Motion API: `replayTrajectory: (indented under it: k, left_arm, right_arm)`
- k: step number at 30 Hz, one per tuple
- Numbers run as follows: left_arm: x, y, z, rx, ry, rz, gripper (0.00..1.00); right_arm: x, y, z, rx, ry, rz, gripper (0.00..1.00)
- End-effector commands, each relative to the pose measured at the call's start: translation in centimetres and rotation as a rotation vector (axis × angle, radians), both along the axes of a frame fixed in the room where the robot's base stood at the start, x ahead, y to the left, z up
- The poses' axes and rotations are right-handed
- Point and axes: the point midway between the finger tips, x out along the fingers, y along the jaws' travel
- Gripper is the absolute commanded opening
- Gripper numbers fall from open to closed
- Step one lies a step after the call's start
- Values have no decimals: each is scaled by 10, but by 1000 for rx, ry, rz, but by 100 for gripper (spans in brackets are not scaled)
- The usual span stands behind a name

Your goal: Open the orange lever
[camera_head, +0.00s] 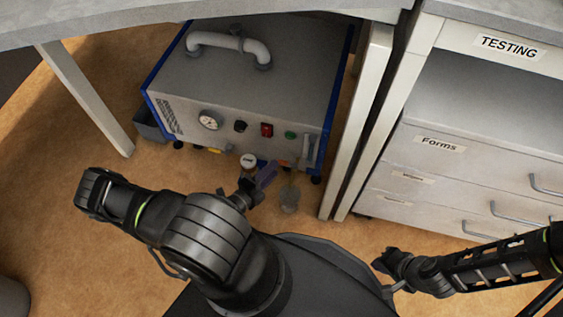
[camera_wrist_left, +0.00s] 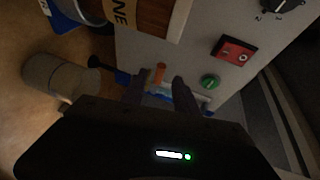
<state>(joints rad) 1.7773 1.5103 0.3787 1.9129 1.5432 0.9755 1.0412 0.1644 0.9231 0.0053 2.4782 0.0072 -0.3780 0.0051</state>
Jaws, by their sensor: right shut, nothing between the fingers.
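The orange lever (camera_wrist_left: 159,73) is a small orange bar low on the front of the grey machine (camera_head: 262,80). In the left wrist view it shows between the two fingertips of my left gripper (camera_wrist_left: 160,90), which are spread apart. I cannot tell whether the fingers touch it. In the head view a small orange patch shows at the machine's lower front edge, close to my left gripper (camera_head: 254,186). My right gripper (camera_head: 388,264) is shut and empty, at the lower right, away from the machine.
The machine has a gauge (camera_head: 209,120), a red switch (camera_head: 267,130) and a green button (camera_head: 290,135). A white-topped container (camera_head: 248,162) and a clear jar (camera_head: 289,199) stand in front. A table leg (camera_head: 92,100) and drawer cabinet (camera_head: 440,150) flank it.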

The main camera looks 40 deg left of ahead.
Motion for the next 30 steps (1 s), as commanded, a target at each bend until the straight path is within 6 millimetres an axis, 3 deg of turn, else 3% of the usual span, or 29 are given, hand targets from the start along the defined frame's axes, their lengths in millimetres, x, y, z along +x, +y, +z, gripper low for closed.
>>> replayTrajectory:
  k: [9, 20, 30]
  left_arm:
    - [45, -3, -10, 2, 0, 0, 36]
    - [52, -4, -10, 2, 1, -1, 36]
    - [51, -4, -10, 2, 1, -1, 9]
  right_arm:
    - [2, 0, -16, -1, -6, -3, 0]
    - [3, 0, -17, -1, -7, -4, 0]
    - [3, 0, -17, -1, -7, -4, 0]
